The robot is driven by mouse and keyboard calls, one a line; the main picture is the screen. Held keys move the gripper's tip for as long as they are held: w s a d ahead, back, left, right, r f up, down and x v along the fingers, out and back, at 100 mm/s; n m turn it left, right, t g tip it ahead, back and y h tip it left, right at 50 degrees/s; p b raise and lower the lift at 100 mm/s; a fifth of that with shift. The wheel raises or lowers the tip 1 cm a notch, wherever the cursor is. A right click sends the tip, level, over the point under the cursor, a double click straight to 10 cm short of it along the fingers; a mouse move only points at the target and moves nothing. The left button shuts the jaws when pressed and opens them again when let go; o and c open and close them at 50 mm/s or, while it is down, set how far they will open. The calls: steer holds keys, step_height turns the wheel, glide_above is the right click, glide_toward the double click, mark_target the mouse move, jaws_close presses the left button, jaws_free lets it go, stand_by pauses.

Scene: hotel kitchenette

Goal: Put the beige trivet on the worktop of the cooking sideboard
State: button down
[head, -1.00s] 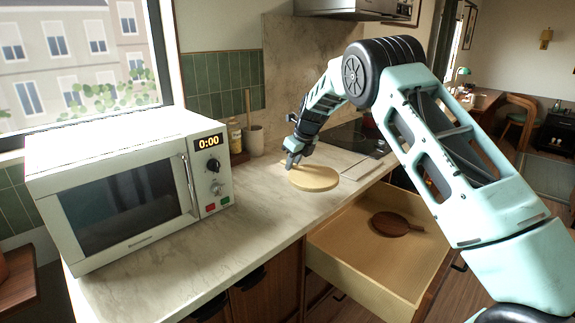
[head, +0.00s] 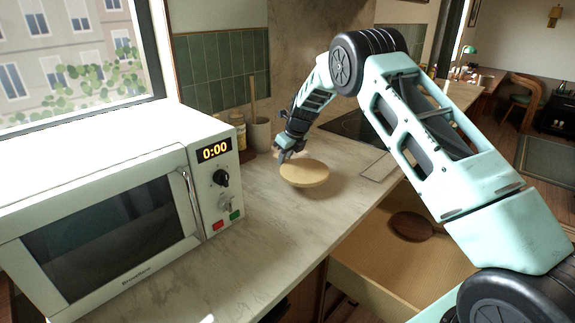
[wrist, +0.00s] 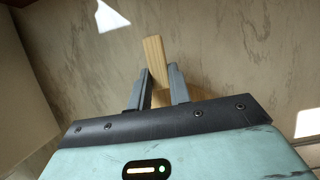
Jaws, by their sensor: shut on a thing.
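The beige trivet (head: 305,173) is a round, pale wooden disc over the marbled worktop (head: 262,238), to the right of the microwave. My gripper (head: 281,157) is at the disc's left edge and is shut on it. In the wrist view a pale wooden strip of the trivet (wrist: 154,62) shows between the two fingers (wrist: 158,84); the rest of it is hidden. The trivet looks roughly level and close to the worktop. I cannot tell whether its underside touches the surface.
A white microwave (head: 110,215) stands at the left. A utensil crock (head: 259,134) and a jar (head: 238,125) stand at the back by green tiles. A dark hob (head: 348,125) lies beyond the trivet. An open drawer (head: 375,262) below holds a round brown board (head: 411,226).

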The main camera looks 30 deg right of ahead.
mark_target(295, 165)
steer(key=shift+f+p, duration=0.45)
steer(key=shift+f, duration=1.65)
steer(key=shift+f, duration=0.2)
steer(key=c, duration=1.3)
jaws_free()
steer(key=b+v, duration=0.2)
steer(key=v, duration=1)
steer(key=shift+r, duration=0.15)
